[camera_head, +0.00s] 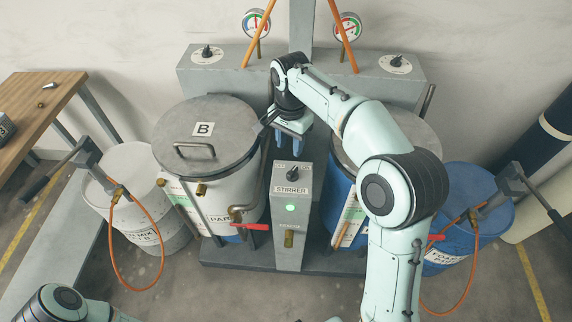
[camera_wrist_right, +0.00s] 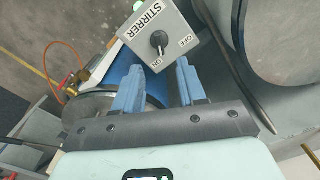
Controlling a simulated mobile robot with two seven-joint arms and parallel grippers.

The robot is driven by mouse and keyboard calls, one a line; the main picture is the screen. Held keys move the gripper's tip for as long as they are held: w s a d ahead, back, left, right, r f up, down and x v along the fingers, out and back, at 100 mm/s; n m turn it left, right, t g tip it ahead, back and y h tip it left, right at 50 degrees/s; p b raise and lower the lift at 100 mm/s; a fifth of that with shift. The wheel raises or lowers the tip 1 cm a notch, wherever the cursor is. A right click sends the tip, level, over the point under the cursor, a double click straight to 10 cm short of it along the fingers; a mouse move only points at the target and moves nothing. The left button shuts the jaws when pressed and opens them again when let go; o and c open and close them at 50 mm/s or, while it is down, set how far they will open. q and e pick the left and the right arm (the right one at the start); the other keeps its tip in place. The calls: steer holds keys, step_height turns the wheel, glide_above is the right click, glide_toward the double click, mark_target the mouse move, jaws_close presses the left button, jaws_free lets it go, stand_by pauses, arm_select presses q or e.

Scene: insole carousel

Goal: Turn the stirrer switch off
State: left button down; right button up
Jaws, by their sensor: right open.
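The stirrer switch is a black knob (camera_head: 295,174) on top of the grey box labelled STIRRER (camera_head: 290,225), between the two large drums. In the right wrist view the knob (camera_wrist_right: 158,40) shows with OFF and ON marks, and its white line appears to point toward ON. A green lamp (camera_head: 290,208) on the box front glows. My right gripper (camera_head: 286,148) is open just behind and above the knob. In the wrist view its two blue fingers (camera_wrist_right: 158,78) stand apart, empty, with the knob ahead of the gap, not between them. My left gripper is out of view.
A lidded drum marked B (camera_head: 205,155) stands left of the box. A blue-sided drum (camera_head: 338,195) stands right, partly hidden by my right arm. A rear panel (camera_head: 300,85) carries two dials (camera_head: 207,54) (camera_head: 396,63). Orange hoses (camera_head: 152,245) hang at both sides.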

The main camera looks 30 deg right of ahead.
mark_target(290, 174)
steer(key=f, duration=0.3)
steer(key=f+b, duration=0.1)
steer(key=f, duration=0.6)
steer(key=shift+s+f, duration=0.1)
steer(key=shift+s, duration=0.15)
steer(key=shift+f+b, duration=0.3)
steer(key=shift+f, duration=0.55)
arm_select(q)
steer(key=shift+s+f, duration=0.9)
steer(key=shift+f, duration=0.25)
arm_select(e)
jaws_close()
